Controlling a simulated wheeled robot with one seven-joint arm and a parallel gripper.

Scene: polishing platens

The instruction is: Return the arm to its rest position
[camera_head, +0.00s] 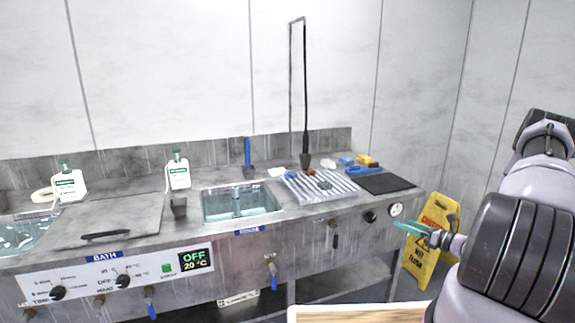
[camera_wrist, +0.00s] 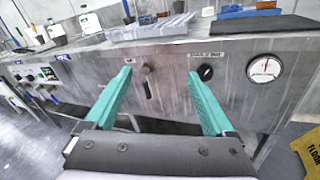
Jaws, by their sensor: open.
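My gripper (camera_head: 411,229) is at the right of the head view, in front of the right end of the steel counter. Its two teal fingers point left toward the counter. In the wrist view the fingers of my gripper (camera_wrist: 158,98) stand wide apart with nothing between them. They face the counter's front panel (camera_wrist: 165,108), which has a dark knob and a round gauge (camera_wrist: 264,68). My arm (camera_head: 505,235) reaches in from the right edge of the head view.
The counter holds a sink (camera_head: 238,203), a ribbed drain rack (camera_head: 317,187), a black mat (camera_head: 385,183) and white bottles (camera_head: 178,171). A yellow wet-floor sign (camera_head: 432,240) stands near my gripper. A wooden-topped surface (camera_head: 360,314) shows at the bottom.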

